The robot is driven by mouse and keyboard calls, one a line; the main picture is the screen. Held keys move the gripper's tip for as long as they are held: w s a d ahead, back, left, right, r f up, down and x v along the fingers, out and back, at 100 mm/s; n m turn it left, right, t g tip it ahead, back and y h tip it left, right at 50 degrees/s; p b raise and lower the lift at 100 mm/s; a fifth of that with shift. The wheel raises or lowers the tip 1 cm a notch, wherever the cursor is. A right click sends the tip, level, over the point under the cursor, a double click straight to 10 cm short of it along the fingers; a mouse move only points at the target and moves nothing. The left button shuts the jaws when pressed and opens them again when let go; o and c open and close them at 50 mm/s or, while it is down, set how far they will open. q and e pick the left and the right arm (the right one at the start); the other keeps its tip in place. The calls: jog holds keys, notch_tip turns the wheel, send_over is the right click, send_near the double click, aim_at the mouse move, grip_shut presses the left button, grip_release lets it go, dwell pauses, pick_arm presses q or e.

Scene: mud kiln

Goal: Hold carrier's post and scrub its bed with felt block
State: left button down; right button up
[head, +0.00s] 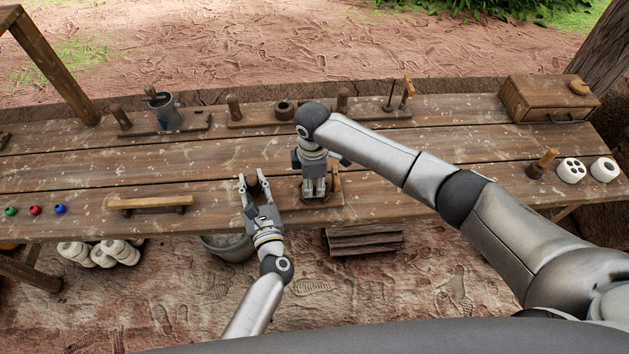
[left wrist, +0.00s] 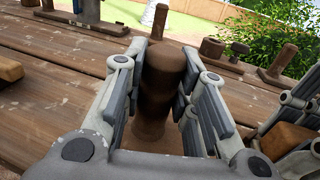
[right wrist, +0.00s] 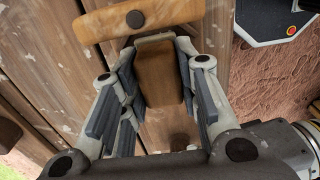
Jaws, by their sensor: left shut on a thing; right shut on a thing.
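The carrier (head: 340,201) is a low wooden board near the bench's front edge. Its dark brown post (left wrist: 163,75) stands between the fingers of my left gripper (head: 252,186), which is shut on it. My right gripper (head: 314,189) points down over the carrier's board and is shut on a light brown block (right wrist: 160,75), which I take for the felt block. The block also shows in the left wrist view (left wrist: 286,139). A rounded light wood piece (right wrist: 140,17) with a dark dot is just beyond the block. The block's contact with the bed is hidden.
A wooden bar (head: 150,203) and small coloured balls (head: 35,210) lie on the bench to the left. Racks with pegs and a grey cup (head: 165,112) stand along the back. A wooden box (head: 548,97) and white rolls (head: 571,170) are at the right.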

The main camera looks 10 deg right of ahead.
jog(key=shift+d, duration=0.35)
dwell(0.4)
jog(key=shift+a, duration=0.45)
dwell(4.5)
jog(key=shift+d, duration=0.45)
jog(key=shift+a, duration=0.45)
dwell(0.5)
jog(key=shift+r, duration=2)
